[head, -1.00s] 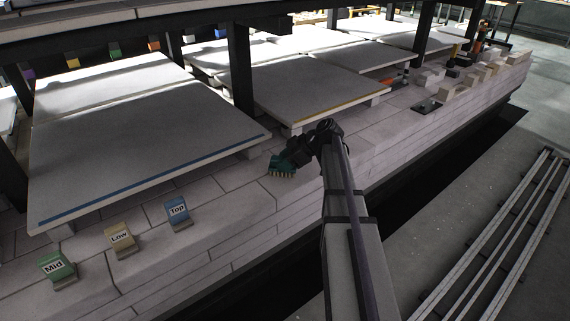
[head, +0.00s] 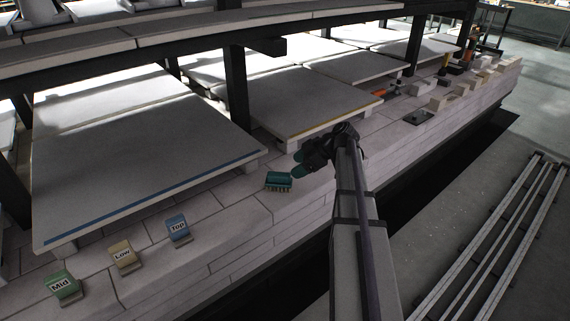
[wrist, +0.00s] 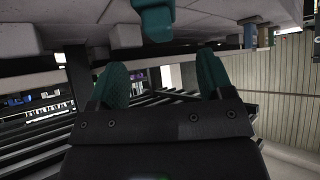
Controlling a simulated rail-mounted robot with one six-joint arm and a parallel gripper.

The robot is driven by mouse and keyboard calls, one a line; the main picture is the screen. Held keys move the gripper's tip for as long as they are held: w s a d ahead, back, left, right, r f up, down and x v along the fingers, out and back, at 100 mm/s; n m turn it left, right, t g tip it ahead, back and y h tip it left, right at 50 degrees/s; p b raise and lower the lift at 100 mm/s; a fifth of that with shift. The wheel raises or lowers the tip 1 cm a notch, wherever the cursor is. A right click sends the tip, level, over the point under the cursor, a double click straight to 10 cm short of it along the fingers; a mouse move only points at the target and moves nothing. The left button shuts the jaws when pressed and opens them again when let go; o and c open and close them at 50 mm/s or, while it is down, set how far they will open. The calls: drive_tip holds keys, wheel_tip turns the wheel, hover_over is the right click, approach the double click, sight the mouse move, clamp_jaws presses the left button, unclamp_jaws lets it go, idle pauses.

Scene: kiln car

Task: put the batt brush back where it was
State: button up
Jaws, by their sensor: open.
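The batt brush (head: 278,181), a teal block with pale bristles, stands bristles down on the pale brick ledge (head: 235,192) of the kiln car, in front of the gap between two batts. Its teal body also shows at the top of the wrist view (wrist: 155,20), beyond the fingertips. My gripper (head: 297,168) is just right of the brush, and a small gap shows between them. In the wrist view, my two teal fingers (wrist: 163,68) are spread wide with nothing between them.
Blue Top (head: 177,229), tan Low (head: 124,254) and green Mid (head: 62,286) label blocks stand along the ledge at left. A blue-edged batt (head: 140,150) and another batt (head: 300,100) lie behind. A dark plate (head: 418,117) and pale blocks are farther right.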

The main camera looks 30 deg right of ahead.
drive_tip(key=s+a+f+m+g+h, duration=0.1)
drive_tip(key=s+a+m+h, duration=0.3)
drive_tip(key=s+a, duration=0.4)
drive_tip(key=s+a+f+m+g+h+p, duration=0.1)
drive_tip(key=s+a+m+g+h, duration=0.3)
drive_tip(key=a, duration=1.2)
drive_tip(key=s+f+m, duration=0.1)
drive_tip(key=s+m, duration=0.2)
drive_tip(key=s, duration=0.2)
drive_tip(key=shift+s+a+g, duration=0.15)
drive_tip(key=shift+a+g, duration=0.05)
drive_tip(key=shift+g, duration=0.1)
wheel_tip(320, 180, up, 27)
drive_tip(key=p, duration=2.7)
